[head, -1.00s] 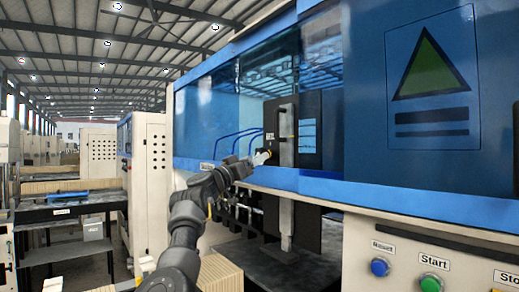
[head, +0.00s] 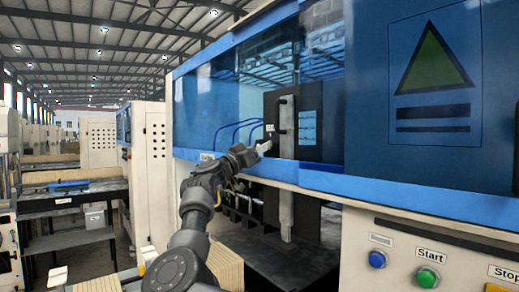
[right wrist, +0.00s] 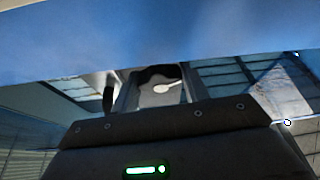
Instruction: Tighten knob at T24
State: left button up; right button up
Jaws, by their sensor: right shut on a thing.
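A dark vertical panel (head: 308,120) with a grey column stands in the machine opening. My right gripper (head: 264,147) is at the lower left edge of this panel, its pale fingertips by the grey column. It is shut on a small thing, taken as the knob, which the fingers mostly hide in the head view. In the right wrist view a dark rounded piece with a pale spot, likely the knob (right wrist: 164,86), shows just beyond the dark gripper body. No T24 label can be read. My left gripper is not in view.
The blue machine's lower sill (head: 330,181) runs just below my right gripper. Blue hoses (head: 235,128) hang behind the window to the left. A green start button (head: 427,278) and a blue button (head: 377,260) are at lower right.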

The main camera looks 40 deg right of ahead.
jog(key=m+g, duration=0.2)
jog(key=m, duration=0.2)
jog(key=m+g+y, duration=0.1)
jog(key=m+g, duration=0.1)
jog(key=m, duration=0.2)
jog(key=shift+w+g, duration=0.15)
jog(key=shift+g, duration=0.15)
jog(key=o, duration=1)
jog(key=shift+b+v, duration=2.4)
jog(key=shift+v, duration=3.05)
